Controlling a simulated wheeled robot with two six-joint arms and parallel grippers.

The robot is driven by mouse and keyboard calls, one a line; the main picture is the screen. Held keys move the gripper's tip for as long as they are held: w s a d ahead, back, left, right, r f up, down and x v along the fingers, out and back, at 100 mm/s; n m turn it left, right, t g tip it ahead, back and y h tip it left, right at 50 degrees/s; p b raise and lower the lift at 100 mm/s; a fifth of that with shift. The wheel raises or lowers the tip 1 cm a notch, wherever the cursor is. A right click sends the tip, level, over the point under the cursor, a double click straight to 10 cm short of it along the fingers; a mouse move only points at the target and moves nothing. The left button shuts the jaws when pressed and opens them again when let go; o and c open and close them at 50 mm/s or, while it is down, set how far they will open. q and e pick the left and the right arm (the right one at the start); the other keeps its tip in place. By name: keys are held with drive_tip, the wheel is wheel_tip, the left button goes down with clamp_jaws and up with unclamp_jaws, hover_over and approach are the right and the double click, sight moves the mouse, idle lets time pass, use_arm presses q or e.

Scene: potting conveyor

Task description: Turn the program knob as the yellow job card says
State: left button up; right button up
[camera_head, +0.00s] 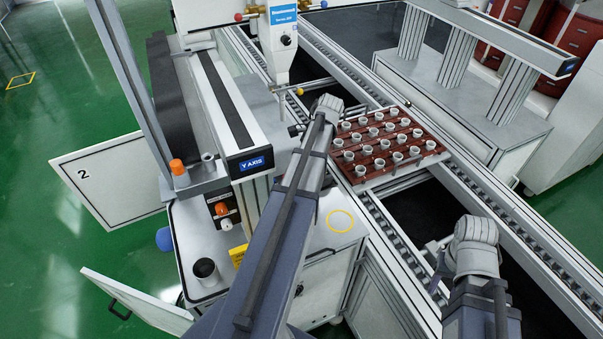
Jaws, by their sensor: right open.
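A small dark control panel (222,205) stands on the white cabinet at the left, with an orange knob (221,209) above a pale knob (226,224). Which of these is the program knob, and where it points, is too small to tell. The yellow job card (238,256) is partly behind my left arm and its writing is unreadable. My left arm crosses the middle, and its gripper (298,130) is mostly hidden near the rail. My right gripper (437,267) is open over the conveyor at the lower right, far from the panel.
A brown tray (442,155) of several small pots sits on the conveyor. A dark-mouthed cup (206,271) and a yellow ring (340,221) are on the cabinet top. An orange-topped post (178,168) stands behind the panel.

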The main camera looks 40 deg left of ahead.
use_arm(q)
drive_tip(key=shift+c, duration=0.2)
clamp_jaws()
idle(0.4)
drive_tip(key=shift+n+h, duration=0.3)
drive_tip(key=shift+n, duration=0.5)
